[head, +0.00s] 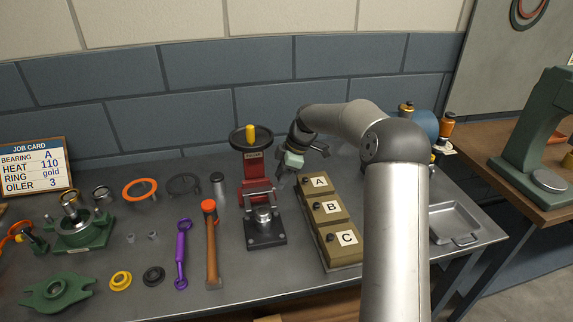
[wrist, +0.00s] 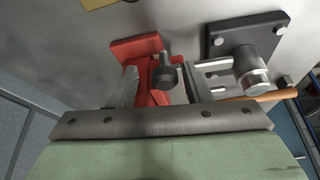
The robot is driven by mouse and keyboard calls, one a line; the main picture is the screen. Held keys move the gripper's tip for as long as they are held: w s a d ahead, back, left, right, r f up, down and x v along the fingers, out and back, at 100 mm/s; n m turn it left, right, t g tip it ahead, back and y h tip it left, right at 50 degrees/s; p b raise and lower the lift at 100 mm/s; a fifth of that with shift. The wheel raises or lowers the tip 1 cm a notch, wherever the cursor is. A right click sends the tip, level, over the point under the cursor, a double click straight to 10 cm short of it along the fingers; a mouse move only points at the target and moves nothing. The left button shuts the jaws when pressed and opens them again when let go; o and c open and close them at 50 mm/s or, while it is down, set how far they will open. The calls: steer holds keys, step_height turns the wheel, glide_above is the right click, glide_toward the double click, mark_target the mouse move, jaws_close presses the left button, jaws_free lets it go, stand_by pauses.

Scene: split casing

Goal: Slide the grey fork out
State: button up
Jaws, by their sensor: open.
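The grey fork (head: 260,191) sits at the black base plate (head: 266,238) in front of the red press (head: 252,170). In the wrist view two light prongs of the fork (wrist: 214,66) reach toward the silver cylinder (wrist: 250,70) on the dark plate. I cannot tell whether they touch it. My gripper (head: 283,181) is at the right side of the press, behind and right of the fork. In the wrist view my gripper (wrist: 163,86) is open, its fingers apart with the red press and a dark knob showing between them. Nothing is clearly held.
Boxes marked A, B and C (head: 330,209) stand close to the right of the press. A hammer (head: 210,245) and a purple wrench (head: 182,255) lie to the left. A metal tray (head: 455,222) is at the right. The bench front before the base plate is clear.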

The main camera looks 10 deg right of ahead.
steer(key=v, duration=1.7)
steer(key=shift+s+b, duration=0.15)
steer(key=shift+b, duration=0.15)
steer(key=shift+r, duration=0.15)
steer(key=s+a+f+m+h, duration=0.15)
steer(key=s+a+m, duration=0.25)
steer(key=s, duration=0.4)
steer(key=s+a+f+m+h, duration=0.1)
steer(key=s+a+m+h, duration=0.2)
steer(key=s, duration=0.5)
steer(key=s+f+m, duration=0.4)
steer(key=s+f, duration=0.1)
steer(key=s, duration=0.6)
steer(key=s+f+m, duration=0.5)
steer(key=s, duration=0.7)
steer(key=shift+s+f, duration=0.15)
steer(key=shift+s, duration=0.1)
steer(key=shift+a, duration=0.15)
